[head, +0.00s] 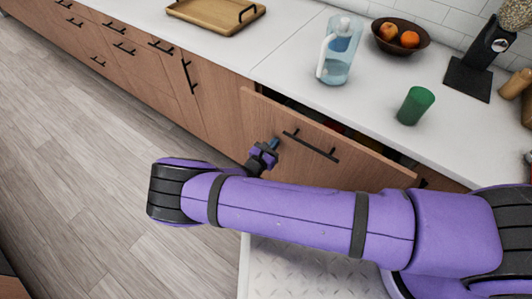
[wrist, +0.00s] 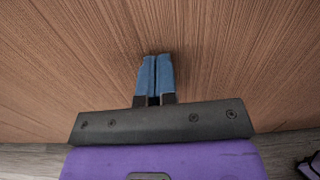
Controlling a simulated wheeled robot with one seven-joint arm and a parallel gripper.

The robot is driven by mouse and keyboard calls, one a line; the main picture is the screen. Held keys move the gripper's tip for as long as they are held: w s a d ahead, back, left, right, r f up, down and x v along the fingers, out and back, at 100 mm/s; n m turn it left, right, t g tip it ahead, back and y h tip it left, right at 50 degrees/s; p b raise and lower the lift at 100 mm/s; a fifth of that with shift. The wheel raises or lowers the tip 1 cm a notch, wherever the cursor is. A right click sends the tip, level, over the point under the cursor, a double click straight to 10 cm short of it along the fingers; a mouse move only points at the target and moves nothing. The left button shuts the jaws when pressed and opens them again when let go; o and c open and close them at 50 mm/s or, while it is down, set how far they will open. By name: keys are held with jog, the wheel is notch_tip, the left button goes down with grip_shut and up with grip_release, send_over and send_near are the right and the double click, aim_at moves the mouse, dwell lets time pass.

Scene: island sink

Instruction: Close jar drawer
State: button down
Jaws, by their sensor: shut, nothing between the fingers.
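The drawer (head: 335,158) has a wooden front with a black bar handle (head: 311,146). In the head view it stands partly pulled out from the counter, with a dark gap and some contents showing behind its top edge. My gripper (head: 273,144) is at the left part of the drawer front, left of the handle. In the wrist view the blue fingertips (wrist: 157,62) are together, with nothing between them, and point at the wooden front (wrist: 70,55). They look very near or touching it; I cannot tell which. My arm hides the lower part of the drawer.
On the white counter above stand a clear jug (head: 340,52), a green cup (head: 415,106), a bowl of fruit (head: 402,48) and a wooden tray (head: 216,12). More cabinets with handles run to the left. The wood floor (head: 75,150) at left is clear.

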jog(key=x, duration=0.9)
jog(key=shift+w+d+r, duration=0.1)
jog(key=shift+w+r, duration=0.05)
jog(key=v, duration=1.4)
jog(key=shift+s+a, duration=0.25)
jog(key=shift+s, duration=0.05)
